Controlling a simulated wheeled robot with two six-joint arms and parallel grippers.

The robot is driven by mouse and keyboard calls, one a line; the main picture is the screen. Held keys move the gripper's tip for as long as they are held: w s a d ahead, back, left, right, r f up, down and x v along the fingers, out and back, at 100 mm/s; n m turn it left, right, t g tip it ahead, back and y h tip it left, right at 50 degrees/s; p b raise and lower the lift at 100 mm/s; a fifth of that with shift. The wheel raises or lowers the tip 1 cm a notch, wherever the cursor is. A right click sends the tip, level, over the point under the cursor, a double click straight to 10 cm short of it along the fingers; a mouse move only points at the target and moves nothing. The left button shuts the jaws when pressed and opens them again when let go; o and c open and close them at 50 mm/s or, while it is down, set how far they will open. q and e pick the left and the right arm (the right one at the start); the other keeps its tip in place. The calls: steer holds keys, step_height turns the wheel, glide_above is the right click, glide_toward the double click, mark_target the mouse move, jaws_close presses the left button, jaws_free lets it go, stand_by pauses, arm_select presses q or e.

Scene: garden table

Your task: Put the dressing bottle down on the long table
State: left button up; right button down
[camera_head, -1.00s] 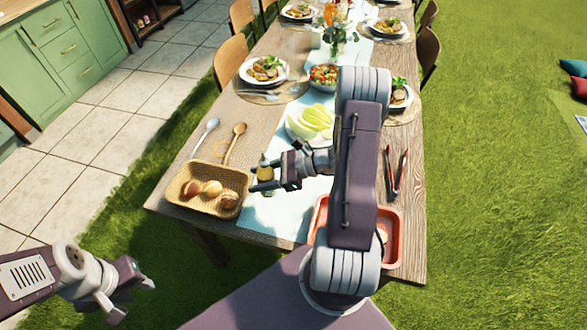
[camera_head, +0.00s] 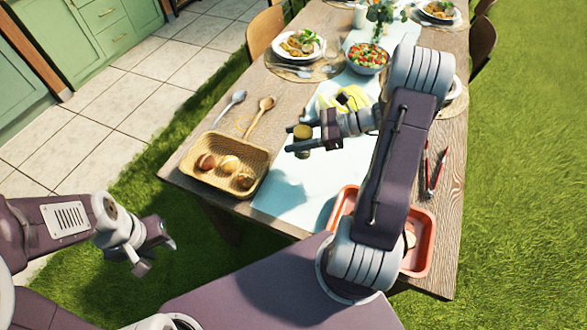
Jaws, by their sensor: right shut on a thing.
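My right gripper (camera_head: 291,139) reaches over the table from the right and is shut on the dressing bottle (camera_head: 302,131). Only a small olive-gold part of the bottle shows; the fingers hide the rest. The bottle is right of the bread basket, above the pale runner; I cannot tell whether its base touches the table. The long table (camera_head: 198,140) is wooden with a pale blue runner (camera_head: 285,190). My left gripper (camera_head: 158,257) is open and empty, left of the table's near end, over the grass.
A wicker basket (camera_head: 262,158) with bread rolls stands at the near left. Wooden and light spoons lie behind it. A red tray (camera_head: 423,268) and tongs (camera_head: 435,175) are at the right. A salad bowl (camera_head: 368,57) and plates stand farther back. The near runner is clear.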

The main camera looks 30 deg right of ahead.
steer(key=s+a+f, duration=0.1)
steer(key=f, duration=0.1)
steer(key=s+a+f+b, duration=0.1)
steer(key=f, duration=0.1)
steer(key=s+a+f, duration=0.1)
steer(key=f, duration=0.1)
steer(key=shift+s+f, duration=0.15)
steer(key=shift+s, duration=0.15)
steer(key=shift+d+f, duration=0.1)
steer(key=shift+f, duration=0.2)
steer(key=shift+f+b, duration=0.1)
steer(key=shift+b, duration=0.3)
steer(key=c, duration=0.6)
jaws_free()
